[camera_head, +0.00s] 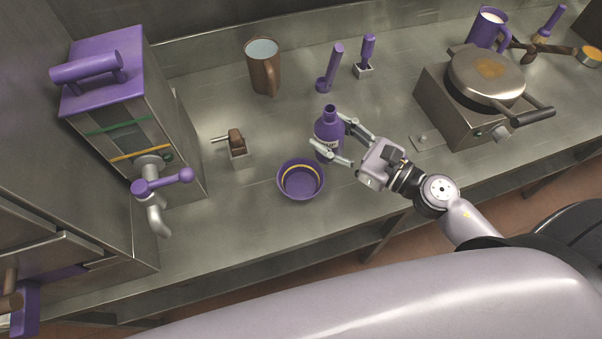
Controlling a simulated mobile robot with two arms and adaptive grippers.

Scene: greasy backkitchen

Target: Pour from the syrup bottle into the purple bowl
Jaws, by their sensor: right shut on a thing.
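The purple syrup bottle (327,128) stands upright, or nearly so, in the middle of the steel counter. My right gripper (339,141) is shut on the bottle, with one finger on its far side and one on its near side. The purple bowl (300,191) with a yellow ring inside sits on the counter just in front and to the left of the bottle. The bottle's mouth points up, and I cannot tell whether its base touches the counter. My left gripper is not in view.
A purple-topped dispenser (134,110) with a tap stands at the left. A round-plated cooker (486,78) stands at the right. The counter before the bowl is clear.

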